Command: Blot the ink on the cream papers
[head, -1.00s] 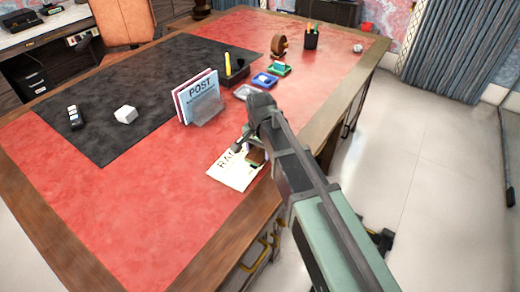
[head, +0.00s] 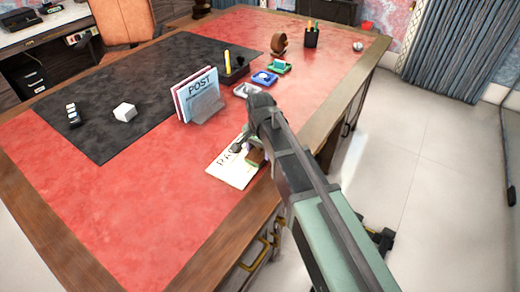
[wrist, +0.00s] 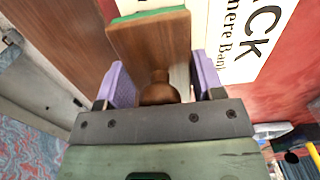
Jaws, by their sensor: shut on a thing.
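A cream paper (head: 228,171) with dark printed letters lies on the red leather near the desk's right edge. It also shows in the wrist view (wrist: 229,70). My gripper (wrist: 163,80) is shut on the knob of a wooden blotter (wrist: 150,40), with a purple pad on each side. The blotter has a brown block and a green edge at its far end. In the head view the blotter (head: 256,158) is low over the paper's right part, partly hidden by my gripper. I cannot tell whether it touches the paper. No ink is clearly visible.
A letter holder (head: 208,112) with POST cards stands just behind the paper. A grey tin (head: 245,90), a blue pad (head: 264,78) and a green pad (head: 279,68) sit farther back. A white cube (head: 124,112) is on the black mat. The red leather in front is clear.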

